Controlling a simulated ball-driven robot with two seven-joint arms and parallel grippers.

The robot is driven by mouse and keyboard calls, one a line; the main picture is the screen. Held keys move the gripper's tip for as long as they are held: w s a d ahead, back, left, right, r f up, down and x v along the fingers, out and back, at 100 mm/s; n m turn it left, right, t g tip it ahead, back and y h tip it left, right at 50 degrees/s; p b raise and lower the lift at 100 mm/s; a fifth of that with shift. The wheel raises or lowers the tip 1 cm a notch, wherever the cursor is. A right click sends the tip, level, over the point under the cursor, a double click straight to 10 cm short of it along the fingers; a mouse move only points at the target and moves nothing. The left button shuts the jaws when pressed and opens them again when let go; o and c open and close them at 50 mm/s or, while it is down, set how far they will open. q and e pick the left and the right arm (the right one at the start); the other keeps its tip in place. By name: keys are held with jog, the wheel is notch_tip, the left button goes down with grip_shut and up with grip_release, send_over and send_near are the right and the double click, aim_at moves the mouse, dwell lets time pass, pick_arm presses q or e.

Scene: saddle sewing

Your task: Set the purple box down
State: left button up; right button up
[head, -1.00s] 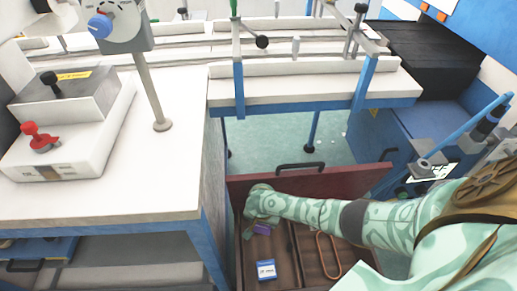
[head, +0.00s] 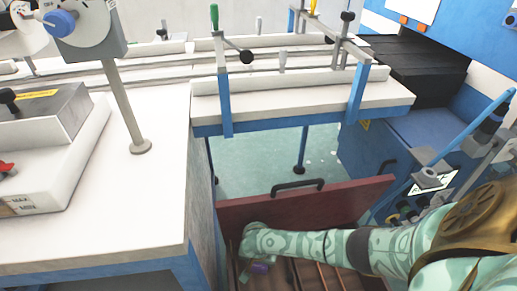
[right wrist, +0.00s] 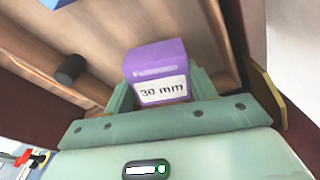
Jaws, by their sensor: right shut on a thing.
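The purple box (right wrist: 155,58), labelled "30 mm", is between the fingers of my right gripper (right wrist: 157,88) in the right wrist view. The gripper is shut on it. Whether the box touches the drawer floor cannot be told. My left gripper is not in view.
Dividers (head: 296,274) split the drawer into compartments. A blue object (right wrist: 55,3) shows at the top edge of the right wrist view, with a dark cylinder (right wrist: 70,68) below it. A white worktop (head: 120,200) borders the drawer on the left.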

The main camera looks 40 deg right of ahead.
pick_arm(q)
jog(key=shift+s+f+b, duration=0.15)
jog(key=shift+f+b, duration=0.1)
jog(key=shift+b, duration=0.05)
pick_arm(e)
jog(key=shift+f, duration=0.65)
jog(key=o, duration=1.2)
